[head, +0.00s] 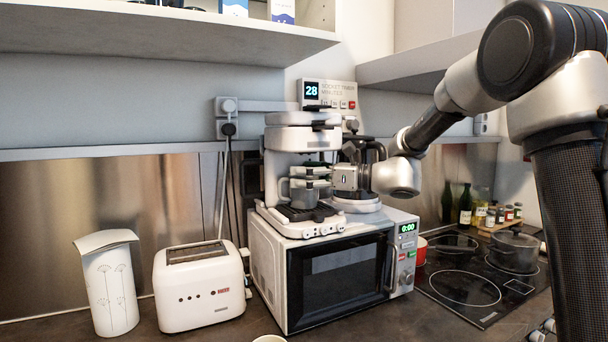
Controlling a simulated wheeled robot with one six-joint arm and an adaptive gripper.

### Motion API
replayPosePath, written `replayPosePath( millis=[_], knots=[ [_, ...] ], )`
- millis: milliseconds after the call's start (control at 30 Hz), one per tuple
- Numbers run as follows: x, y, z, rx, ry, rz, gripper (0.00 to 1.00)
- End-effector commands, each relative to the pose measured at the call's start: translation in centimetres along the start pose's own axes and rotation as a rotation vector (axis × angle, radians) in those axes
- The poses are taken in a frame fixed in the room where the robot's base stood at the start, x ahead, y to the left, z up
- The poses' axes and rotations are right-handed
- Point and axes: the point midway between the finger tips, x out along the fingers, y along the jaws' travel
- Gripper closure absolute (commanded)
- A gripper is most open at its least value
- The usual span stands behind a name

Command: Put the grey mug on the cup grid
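The grey mug (304,198) is in the coffee machine, upright, with its handle on the left. It is on or just above the dark cup grid (290,214); I cannot tell whether it touches. My gripper (308,177) reaches in from the right, with its fingers level at the mug's upper part, one nearer and one farther. The fingers hide part of the mug's rim, and I cannot tell whether they press on it.
The white coffee machine (288,139) stands on a microwave (262,262). A toaster (200,286) and a white canister (109,288) are on the left. A hob with a pot (514,252) is on the right. A shelf (160,32) overhangs at upper left.

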Motion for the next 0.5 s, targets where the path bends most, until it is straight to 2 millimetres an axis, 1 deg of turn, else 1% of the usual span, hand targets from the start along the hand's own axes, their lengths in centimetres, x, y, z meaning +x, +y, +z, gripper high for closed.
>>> replayPosePath(
  millis=[233, 333, 433, 500],
  knots=[
    [0.0, 0.0, 0.0, 0.0, 0.0, 0.0, 0.12],
    [0.0, 0.0, 0.4, -0.002, 0.0, 0.0, 0.12],
    [-1.3, -0.1, 0.3, -0.001, 0.001, -0.003, 0.12],
    [-2.7, -0.1, 0.4, -0.001, 0.0, -0.004, 0.12]
  ],
)
